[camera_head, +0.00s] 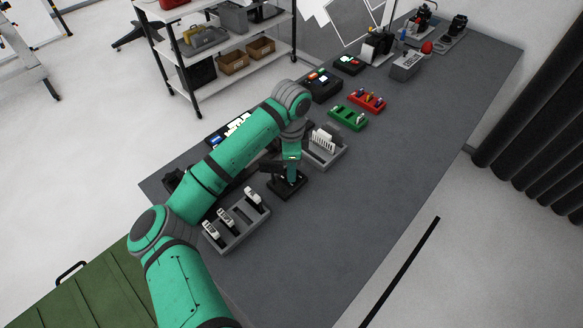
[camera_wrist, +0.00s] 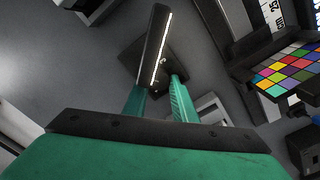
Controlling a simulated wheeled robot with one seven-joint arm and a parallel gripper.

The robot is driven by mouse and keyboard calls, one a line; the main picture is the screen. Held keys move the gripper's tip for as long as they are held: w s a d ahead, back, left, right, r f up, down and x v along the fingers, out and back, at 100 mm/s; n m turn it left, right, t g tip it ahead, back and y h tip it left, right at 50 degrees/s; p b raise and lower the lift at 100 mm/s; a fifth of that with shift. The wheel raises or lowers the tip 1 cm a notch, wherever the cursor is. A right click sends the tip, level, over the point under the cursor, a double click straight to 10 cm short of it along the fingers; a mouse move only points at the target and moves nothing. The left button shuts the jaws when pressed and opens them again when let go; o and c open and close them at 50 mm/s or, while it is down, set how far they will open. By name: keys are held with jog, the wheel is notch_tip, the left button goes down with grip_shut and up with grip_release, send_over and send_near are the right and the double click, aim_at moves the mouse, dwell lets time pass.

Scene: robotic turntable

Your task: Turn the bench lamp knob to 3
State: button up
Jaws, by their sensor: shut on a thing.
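The bench lamp (camera_head: 298,190) has a small black base on the grey bench, below the end of my arm. In the wrist view, the dark lamp bar (camera_wrist: 153,42) with a thin lit white strip crosses in front of my fingers, above the base (camera_wrist: 178,62). My gripper (camera_head: 291,172) points down at the base. In the wrist view, the two green fingers of my gripper (camera_wrist: 159,84) reach toward the base on either side of the bar's lower end and are shut on the knob. The knob and its number marks are hidden, so its setting cannot be read.
A grey tray (camera_head: 237,232) with several white-and-black items stands left of the lamp. A grey holder (camera_head: 326,147) stands close behind it. Green (camera_head: 347,118) and red (camera_head: 367,101) trays lie farther back. A colour chart (camera_wrist: 290,70) is at the right in the wrist view. The bench's right side is clear.

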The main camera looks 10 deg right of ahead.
jog(key=shift+w+m, duration=0.1)
jog(key=shift+m, duration=0.8)
jog(key=shift+a+r, duration=0.1)
jog(key=o, duration=1)
jog(key=shift+o, duration=0.2)
notch_tip(320, 180, up, 11)
jog(key=shift+w, duration=0.1)
